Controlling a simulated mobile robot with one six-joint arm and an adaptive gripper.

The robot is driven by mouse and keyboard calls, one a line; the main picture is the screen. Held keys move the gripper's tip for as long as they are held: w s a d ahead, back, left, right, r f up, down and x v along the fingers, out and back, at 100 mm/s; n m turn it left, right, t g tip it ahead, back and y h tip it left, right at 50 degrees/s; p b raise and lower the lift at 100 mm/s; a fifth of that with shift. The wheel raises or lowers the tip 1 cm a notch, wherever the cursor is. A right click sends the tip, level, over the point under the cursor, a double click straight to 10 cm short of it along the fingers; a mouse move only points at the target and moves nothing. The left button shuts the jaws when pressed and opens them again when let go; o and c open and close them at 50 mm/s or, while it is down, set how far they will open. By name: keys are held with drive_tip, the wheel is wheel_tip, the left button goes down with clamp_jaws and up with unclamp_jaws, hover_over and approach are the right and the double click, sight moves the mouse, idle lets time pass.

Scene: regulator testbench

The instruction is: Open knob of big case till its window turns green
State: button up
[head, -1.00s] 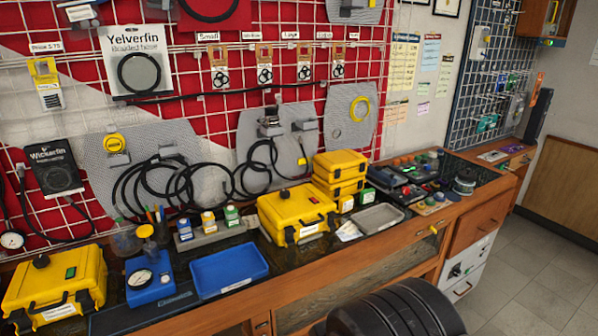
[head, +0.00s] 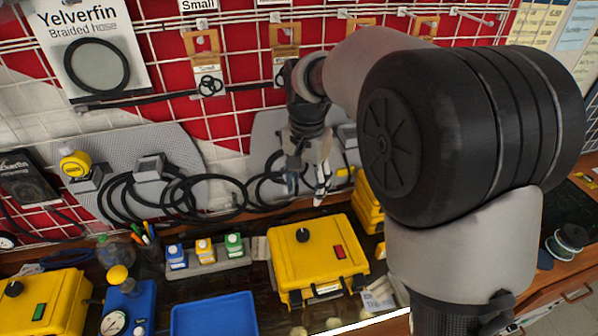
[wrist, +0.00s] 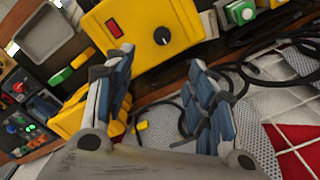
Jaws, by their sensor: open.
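The big yellow case (head: 313,262) stands on the bench in the middle of the head view. A black knob (head: 303,236) and a red window (head: 339,252) are on its lid. In the wrist view the case (wrist: 172,14) lies at the top, with its knob (wrist: 162,35) and its red window (wrist: 114,28). My gripper (head: 306,192) is open and empty, above and behind the case near the wall panel. In the wrist view its fingers (wrist: 160,72) are spread apart, with the knob beyond them and not between the pads.
A smaller yellow case (head: 48,304) with a green window stands at the left. A blue tray (head: 214,315) and a rack of small bottles (head: 206,262) lie between. Stacked yellow cases (head: 368,205) stand right of the big case. Black hoses (head: 150,197) hang behind.

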drive_tip(key=b, duration=0.4)
approach(303, 233)
wheel_tip(303, 233, down, 9)
drive_tip(key=shift+r, duration=0.2)
drive_tip(key=shift+c, duration=0.3)
drive_tip(key=c, duration=1)
